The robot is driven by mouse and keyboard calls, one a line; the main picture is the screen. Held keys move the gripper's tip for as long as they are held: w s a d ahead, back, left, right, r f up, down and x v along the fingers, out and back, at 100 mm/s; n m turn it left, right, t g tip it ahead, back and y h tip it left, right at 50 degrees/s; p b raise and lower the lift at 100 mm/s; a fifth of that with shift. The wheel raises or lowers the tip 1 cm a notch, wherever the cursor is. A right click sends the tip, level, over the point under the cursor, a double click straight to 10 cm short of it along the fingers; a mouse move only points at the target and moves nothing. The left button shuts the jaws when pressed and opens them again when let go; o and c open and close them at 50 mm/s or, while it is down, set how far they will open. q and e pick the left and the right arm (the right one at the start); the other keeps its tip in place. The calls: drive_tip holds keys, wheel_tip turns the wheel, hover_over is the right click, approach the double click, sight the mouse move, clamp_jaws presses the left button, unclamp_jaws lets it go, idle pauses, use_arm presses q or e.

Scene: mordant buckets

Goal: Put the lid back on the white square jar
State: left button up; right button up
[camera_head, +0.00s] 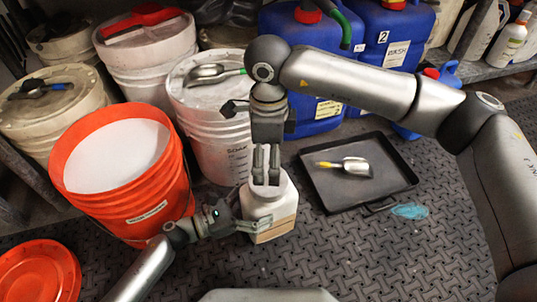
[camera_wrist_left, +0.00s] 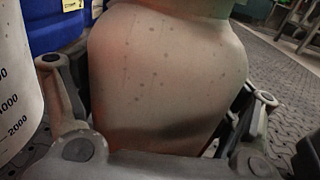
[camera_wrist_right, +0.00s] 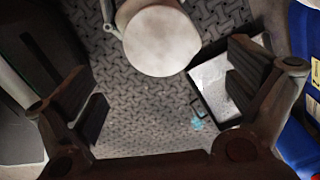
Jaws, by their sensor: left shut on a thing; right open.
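The white square jar (camera_head: 284,208) stands on the dark floor mat in the head view, with a tan band low on its side. My left gripper (camera_head: 256,222) is shut around its body; the left wrist view shows the jar's spotted wall (camera_wrist_left: 165,80) between the fingers. My right gripper (camera_head: 267,180) points down just above the jar's top and hides it in the head view. In the right wrist view a flat, round, white top (camera_wrist_right: 160,40), apparently the lid, shows over the jar, beyond the open, empty fingers. I cannot tell whether it is fully seated.
An orange bucket (camera_head: 172,192) of white material stands left of the jar, with a white bucket (camera_head: 222,150) behind. Blue canisters (camera_head: 315,110) stand behind. An orange lid (camera_head: 45,275) lies front left. The front right floor is clear.

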wheel_tip(320, 180, down, 8)
drive_tip(key=shift+f, duration=0.1)
idle(0.4)
drive_tip(key=c, duration=0.9)
drive_tip(key=shift+c, duration=0.2)
drive_tip(key=o, duration=0.9)
drive_tip(key=shift+o, duration=0.2)
drive_tip(key=shift+r, duration=0.2)
wheel_tip(320, 180, up, 12)
